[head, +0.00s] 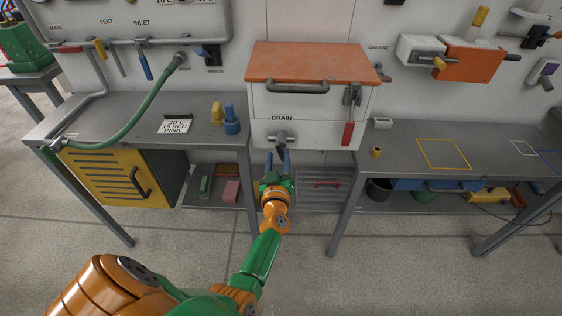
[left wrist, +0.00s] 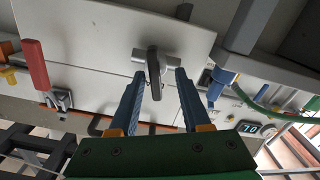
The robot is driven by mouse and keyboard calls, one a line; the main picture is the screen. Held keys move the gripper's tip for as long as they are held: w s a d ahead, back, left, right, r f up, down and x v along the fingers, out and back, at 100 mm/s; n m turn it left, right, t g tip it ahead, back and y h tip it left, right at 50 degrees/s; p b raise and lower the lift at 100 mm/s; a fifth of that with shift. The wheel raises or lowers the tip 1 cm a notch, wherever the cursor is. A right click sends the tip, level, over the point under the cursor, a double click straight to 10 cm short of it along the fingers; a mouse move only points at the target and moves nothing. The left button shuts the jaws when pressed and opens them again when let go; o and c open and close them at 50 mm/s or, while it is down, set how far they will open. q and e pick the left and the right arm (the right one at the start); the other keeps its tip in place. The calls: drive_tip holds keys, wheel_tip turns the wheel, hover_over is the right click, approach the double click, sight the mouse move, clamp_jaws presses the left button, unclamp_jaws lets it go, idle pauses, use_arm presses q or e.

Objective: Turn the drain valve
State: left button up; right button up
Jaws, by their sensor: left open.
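The drain valve (head: 281,138) is a grey fitting under the DRAIN label on the white cabinet front, with a dark handle hanging down. In the left wrist view the dark handle (left wrist: 154,72) shows between and just beyond the two blue fingertips. My left gripper (head: 277,155) is open below the valve and points up at it; in the left wrist view the open fingers (left wrist: 158,76) stand one on each side of the handle's line. Whether a finger touches the handle cannot be told. My right gripper is not in view.
A red-handled lever (head: 348,132) hangs to the right of the valve. A grey bench (head: 100,122) with a green hose (head: 130,130) stands at left. Another bench (head: 400,150) stands at right.

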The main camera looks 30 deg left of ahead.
use_arm(q)
drive_tip(key=shift+w+a+f, duration=0.1)
drive_tip(key=shift+w, duration=0.4)
drive_tip(key=shift+d+r, duration=0.2)
drive_tip(key=shift+d, duration=0.05)
drive_tip(key=shift+c, duration=0.2)
drive_tip(key=shift+s+a, duration=0.1)
clamp_jaws()
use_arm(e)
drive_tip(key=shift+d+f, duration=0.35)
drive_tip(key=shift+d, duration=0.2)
